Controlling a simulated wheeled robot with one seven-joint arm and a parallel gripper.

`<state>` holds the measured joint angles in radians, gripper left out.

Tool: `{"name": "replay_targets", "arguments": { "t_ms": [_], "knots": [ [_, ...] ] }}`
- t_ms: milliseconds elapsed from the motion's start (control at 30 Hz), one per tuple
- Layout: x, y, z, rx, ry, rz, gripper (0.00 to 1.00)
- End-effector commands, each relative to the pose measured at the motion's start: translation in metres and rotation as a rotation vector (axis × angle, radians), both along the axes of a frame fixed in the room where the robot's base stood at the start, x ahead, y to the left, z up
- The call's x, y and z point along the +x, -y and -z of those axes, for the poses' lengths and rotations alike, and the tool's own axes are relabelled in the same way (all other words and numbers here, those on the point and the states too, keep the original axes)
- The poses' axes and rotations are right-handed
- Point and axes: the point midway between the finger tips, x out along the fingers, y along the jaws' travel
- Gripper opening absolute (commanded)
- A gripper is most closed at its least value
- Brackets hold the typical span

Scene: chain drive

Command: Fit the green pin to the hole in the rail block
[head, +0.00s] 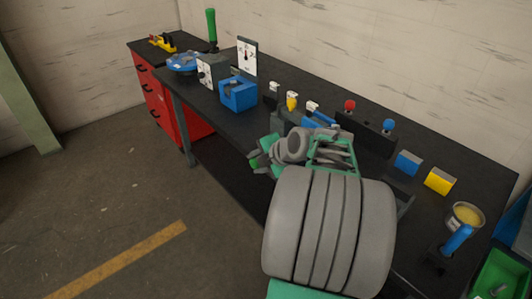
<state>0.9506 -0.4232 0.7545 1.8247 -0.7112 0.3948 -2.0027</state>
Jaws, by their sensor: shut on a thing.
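My gripper (260,158) is at the left end of my grey and green arm, over the front edge of the bench. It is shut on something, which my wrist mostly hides. Green shows there, but I cannot clearly tell the green pin from my own green parts. No separate green pin shows on the bench. A dark block (366,132), which looks like the rail block, stands on the bench behind my arm. A red-headed pin (349,105) and a blue-headed pin (389,125) stand up from it. I cannot make out its hole.
A cup (465,216) stands at the right. A green-handled lever (211,28) rises at the far end.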

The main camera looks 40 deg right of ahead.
Motion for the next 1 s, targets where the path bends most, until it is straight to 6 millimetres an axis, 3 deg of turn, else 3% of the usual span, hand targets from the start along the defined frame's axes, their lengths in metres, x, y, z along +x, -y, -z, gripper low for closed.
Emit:
{"name": "replay_targets", "arguments": {
  "t_ms": [133,600,1000],
  "knots": [
    [-0.015,0.018,-0.008,-0.070,0.004,-0.028,0.00],
    [-0.018,0.017,-0.006,-0.075,0.003,-0.031,0.00],
    [-0.016,0.062,-0.008,-0.071,0.003,-0.030,0.00]
  ]
}}
